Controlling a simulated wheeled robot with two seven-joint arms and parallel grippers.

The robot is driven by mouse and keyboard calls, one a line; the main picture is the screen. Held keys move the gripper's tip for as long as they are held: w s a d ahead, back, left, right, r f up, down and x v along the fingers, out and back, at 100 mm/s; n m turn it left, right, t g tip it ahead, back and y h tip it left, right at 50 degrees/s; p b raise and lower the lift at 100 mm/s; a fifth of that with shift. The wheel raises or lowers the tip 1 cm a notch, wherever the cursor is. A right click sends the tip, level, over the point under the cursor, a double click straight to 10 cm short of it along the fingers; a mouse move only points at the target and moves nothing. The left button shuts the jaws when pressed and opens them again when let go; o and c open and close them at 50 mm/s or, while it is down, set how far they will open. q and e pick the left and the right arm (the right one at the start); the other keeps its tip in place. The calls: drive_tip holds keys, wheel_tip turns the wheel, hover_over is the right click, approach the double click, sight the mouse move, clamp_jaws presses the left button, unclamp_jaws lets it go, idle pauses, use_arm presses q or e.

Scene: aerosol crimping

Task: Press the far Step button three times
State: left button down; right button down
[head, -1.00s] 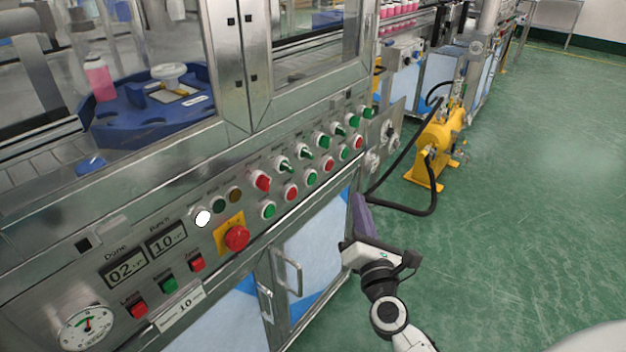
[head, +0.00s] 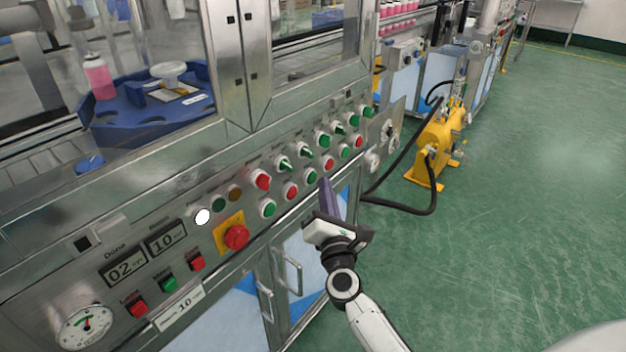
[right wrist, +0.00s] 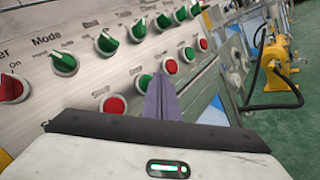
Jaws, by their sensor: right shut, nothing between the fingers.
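The machine's control panel (head: 240,200) carries a lower row of round buttons, green and red in turn. Its far end has a green button (head: 343,151) and a red button (head: 358,142); in the right wrist view these are the green one (right wrist: 187,53) and the red one (right wrist: 203,44). The small labels are too blurred for me to tell which is the far Step button. My right gripper (head: 325,183) is shut and empty, its purple fingers pointing at the panel below this row. The fingers also show in the right wrist view (right wrist: 161,97). My left gripper is out of view.
Green and red knobs (head: 284,166) line the panel above the buttons. A red emergency stop (head: 236,236) sits on a yellow plate to the left. Cabinet door handles (head: 292,272) stick out below. A yellow pump unit (head: 438,140) with a black hose stands right; green floor is clear.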

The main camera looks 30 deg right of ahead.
idle(1.2)
drive_tip(key=shift+w, duration=0.1)
idle(0.7)
drive_tip(key=shift+w+a, duration=0.2)
drive_tip(key=shift+w, duration=0.1)
